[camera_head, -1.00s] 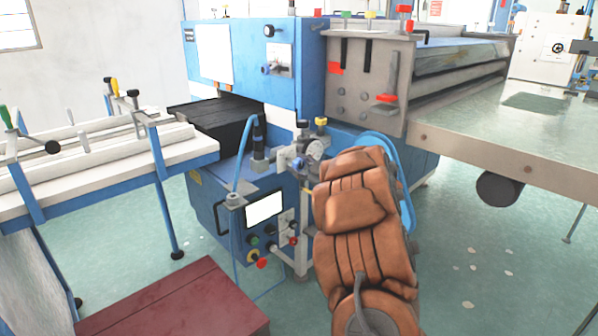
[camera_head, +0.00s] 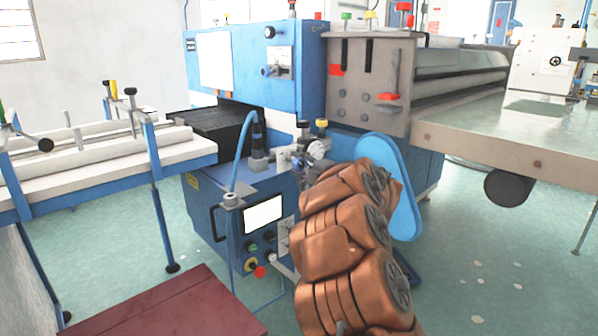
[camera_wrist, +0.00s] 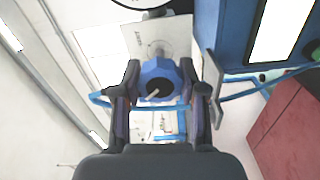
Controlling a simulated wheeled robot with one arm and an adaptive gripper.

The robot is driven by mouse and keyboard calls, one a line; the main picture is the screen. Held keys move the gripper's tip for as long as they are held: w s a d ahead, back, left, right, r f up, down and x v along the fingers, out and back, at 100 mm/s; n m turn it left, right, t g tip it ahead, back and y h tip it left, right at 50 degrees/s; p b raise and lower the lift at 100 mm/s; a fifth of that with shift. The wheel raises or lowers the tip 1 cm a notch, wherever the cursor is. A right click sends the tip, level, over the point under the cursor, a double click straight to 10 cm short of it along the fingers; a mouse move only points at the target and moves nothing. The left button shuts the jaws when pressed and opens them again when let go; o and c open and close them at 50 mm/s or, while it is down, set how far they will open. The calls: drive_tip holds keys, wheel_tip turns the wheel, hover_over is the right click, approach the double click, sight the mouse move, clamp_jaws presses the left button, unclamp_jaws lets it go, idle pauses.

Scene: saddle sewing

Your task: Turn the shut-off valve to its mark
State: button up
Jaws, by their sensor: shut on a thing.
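In the wrist view, a blue faceted knob (camera_wrist: 157,76) with a pale pointer across its dark centre sits between my fingers; it appears to be the shut-off valve. My gripper (camera_wrist: 160,86) is shut on it, with one dark finger on each side. A pale plate with faint printing lies behind the knob. I cannot make out a target mark. In the head view, my copper-coloured arm hides the gripper and the valve.
The blue machine (camera_head: 305,75) has a control panel with a white screen (camera_head: 263,214). A round gauge (camera_head: 318,149) and a blue hose (camera_head: 240,150) are close to my arm. A metal table (camera_head: 500,135) is at right, a dark red box (camera_head: 165,305) at lower left.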

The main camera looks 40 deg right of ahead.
drive_tip(key=shift+n+b, duration=0.4)
drive_tip(key=shift+n, duration=0.3)
drive_tip(key=o, duration=1.2)
drive_tip(key=shift+c, duration=0.2)
drive_tip(key=s, duration=1.2)
drive_tip(key=shift+a, duration=0.1)
